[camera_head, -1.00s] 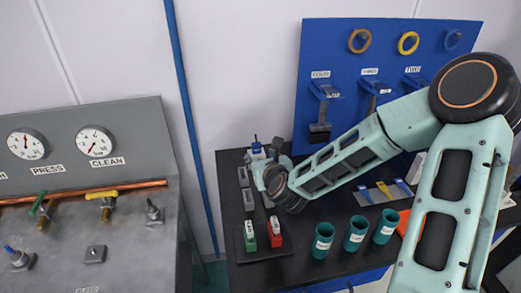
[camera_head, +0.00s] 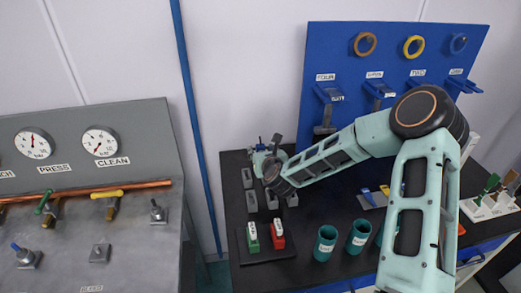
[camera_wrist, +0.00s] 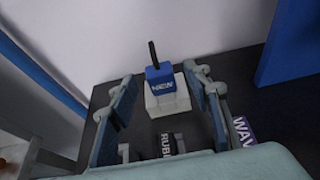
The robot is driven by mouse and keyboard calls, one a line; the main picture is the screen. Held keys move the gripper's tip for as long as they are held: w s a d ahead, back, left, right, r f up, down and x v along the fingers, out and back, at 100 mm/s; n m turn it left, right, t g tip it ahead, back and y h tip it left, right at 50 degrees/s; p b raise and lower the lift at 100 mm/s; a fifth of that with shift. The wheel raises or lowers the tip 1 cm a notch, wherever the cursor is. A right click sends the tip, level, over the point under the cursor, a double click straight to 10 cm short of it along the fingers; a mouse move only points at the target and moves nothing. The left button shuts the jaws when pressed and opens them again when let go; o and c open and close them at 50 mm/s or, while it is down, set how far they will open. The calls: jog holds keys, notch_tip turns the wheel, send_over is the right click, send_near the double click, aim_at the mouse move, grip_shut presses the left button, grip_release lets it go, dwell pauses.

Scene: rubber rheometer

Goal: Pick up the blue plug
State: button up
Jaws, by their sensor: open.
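The blue plug (camera_wrist: 160,74), labelled NEW and with a thin dark upright stem, sits on a pale block (camera_wrist: 167,98) in the wrist view. My gripper (camera_wrist: 159,76) is open, with one finger to the left and one to the right of the plug. I see gaps between the fingers and the plug, and nothing is held. In the head view my gripper (camera_head: 268,153) is at the back left of the black table (camera_head: 235,185). The plug is too small there to tell from the fingers.
Grey blocks (camera_head: 251,201) stand just in front of my gripper. Nearer are a green block (camera_head: 252,238), a red block (camera_head: 278,234) and teal cups (camera_head: 325,243). A blue board (camera_head: 340,60) with rings and hooks rises behind. A gauge panel (camera_head: 85,190) stands left.

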jog(key=shift+w+f, duration=0.1)
jog(key=shift+w, duration=0.15)
jog(key=shift+c, duration=0.3)
grip_shut()
